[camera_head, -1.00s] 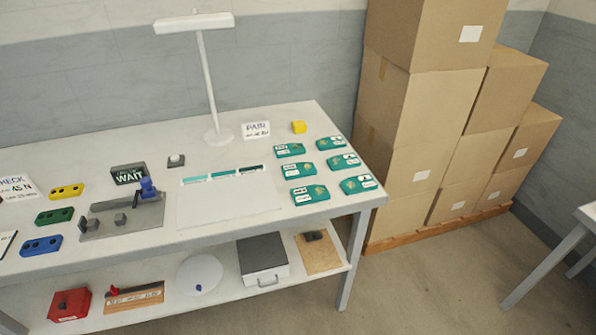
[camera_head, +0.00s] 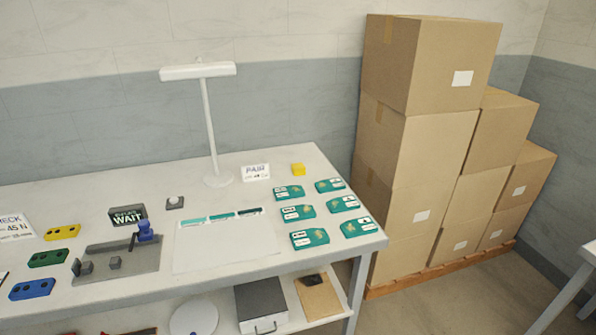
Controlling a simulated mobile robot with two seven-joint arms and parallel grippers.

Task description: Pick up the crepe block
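A small yellow block (camera_head: 299,169) sits at the back right of the worktable, just right of a white sign (camera_head: 256,172). It is the only loose plain block I see that could be the crepe block; I cannot read a label on it. Nothing touches it. Neither of my grippers shows in the head view.
Several teal cards (camera_head: 309,238) lie in front of the yellow block. A white lamp (camera_head: 210,130) stands left of the sign. A grey press fixture (camera_head: 118,262) with a WAIT display (camera_head: 128,216) is farther left. Stacked cartons (camera_head: 425,150) stand right of the table (camera_head: 285,262).

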